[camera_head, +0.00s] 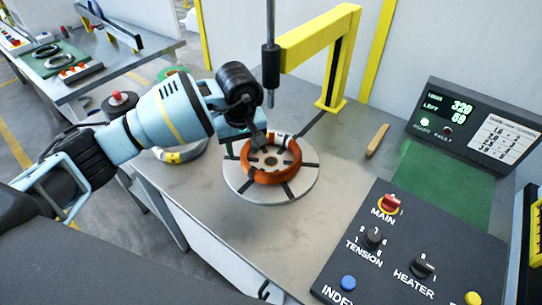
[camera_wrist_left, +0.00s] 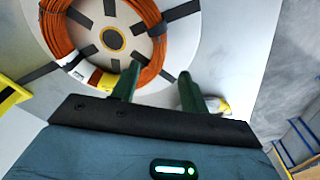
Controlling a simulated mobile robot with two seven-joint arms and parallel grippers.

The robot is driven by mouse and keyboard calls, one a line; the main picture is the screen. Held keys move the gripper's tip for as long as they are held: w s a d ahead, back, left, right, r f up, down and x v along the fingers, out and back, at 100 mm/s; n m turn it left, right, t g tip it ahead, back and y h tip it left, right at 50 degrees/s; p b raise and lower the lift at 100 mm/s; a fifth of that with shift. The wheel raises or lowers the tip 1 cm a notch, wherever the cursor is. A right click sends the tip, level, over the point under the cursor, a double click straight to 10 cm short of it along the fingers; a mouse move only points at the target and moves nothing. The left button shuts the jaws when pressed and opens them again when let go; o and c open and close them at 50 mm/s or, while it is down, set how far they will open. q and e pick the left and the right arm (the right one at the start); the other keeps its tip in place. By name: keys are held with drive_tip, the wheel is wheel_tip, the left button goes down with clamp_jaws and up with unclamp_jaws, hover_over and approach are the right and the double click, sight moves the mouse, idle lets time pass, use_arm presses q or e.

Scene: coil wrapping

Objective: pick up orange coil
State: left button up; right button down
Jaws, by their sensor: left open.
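The orange coil (camera_head: 272,178) lies flat on a round pale turntable (camera_head: 240,186) with dark radial slots. A white and yellow tag is on its far side. My left gripper (camera_head: 262,140) is above the coil's far left edge, partly hidden by its own wrist. In the left wrist view the orange coil (camera_wrist_left: 154,52) is at the upper left. There the left gripper (camera_wrist_left: 160,87) is open and empty, one finger over the coil's edge near the tag, the other past it towards the disc's rim. Contact cannot be told. My right gripper is out of view.
A yellow post with an arm (camera_head: 335,75) and a dark vertical rod (camera_head: 270,50) stand behind the turntable. A control panel (camera_head: 400,255), a display box (camera_head: 480,125) and a wooden stick (camera_head: 377,140) are to the right.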

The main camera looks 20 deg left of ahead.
sight(245, 158)
use_arm(q)
drive_tip(key=f, duration=0.5)
drive_tip(key=shift+w, duration=0.3)
drive_tip(key=shift+r, duration=0.1)
drive_tip(key=shift+c, duration=0.3)
clamp_jaws()
idle(0.6)
drive_tip(key=shift+r, duration=0.15)
